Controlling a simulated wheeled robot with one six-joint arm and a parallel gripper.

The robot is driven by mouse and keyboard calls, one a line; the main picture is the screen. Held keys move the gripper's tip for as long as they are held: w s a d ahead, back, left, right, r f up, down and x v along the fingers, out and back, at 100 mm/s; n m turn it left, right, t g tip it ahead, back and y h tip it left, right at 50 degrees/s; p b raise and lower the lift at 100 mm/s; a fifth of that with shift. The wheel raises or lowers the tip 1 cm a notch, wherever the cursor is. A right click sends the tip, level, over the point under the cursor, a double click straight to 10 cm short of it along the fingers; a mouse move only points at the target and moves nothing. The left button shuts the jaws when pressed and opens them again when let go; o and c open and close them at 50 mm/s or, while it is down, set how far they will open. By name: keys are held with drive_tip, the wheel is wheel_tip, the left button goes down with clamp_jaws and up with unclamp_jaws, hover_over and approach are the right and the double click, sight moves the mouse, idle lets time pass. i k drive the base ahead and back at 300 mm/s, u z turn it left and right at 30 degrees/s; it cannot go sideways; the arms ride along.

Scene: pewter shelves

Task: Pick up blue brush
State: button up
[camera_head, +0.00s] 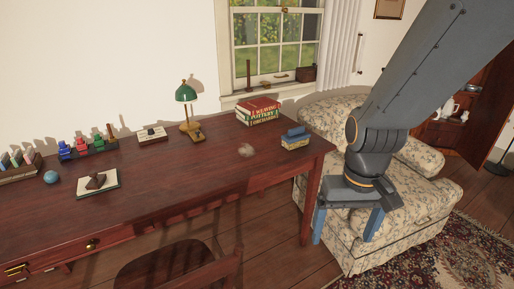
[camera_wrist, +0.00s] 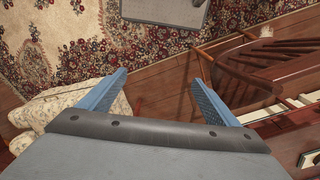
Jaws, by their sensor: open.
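A small blue-topped object (camera_head: 295,132) with a pale tan lower part sits near the right end of the desk. It may be the blue brush, but it is too small to tell for sure. My gripper (camera_head: 345,224) hangs in front of the armchair, right of the desk end and well apart from the blue object. In the wrist view my gripper (camera_wrist: 159,78) has its two blue fingers spread, with nothing between them but the floor and rug below. The blue object does not show in the wrist view.
A wooden chair (camera_wrist: 250,65) shows right in the wrist view, beside the rug (camera_wrist: 150,40).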

sight(297, 137)
drive_tip(key=z, duration=0.45)
drive_tip(key=i, duration=1.2)
drive_tip(key=u, duration=0.75)
drive_tip(key=i, duration=0.45)
drive_tip(key=u, duration=0.3)
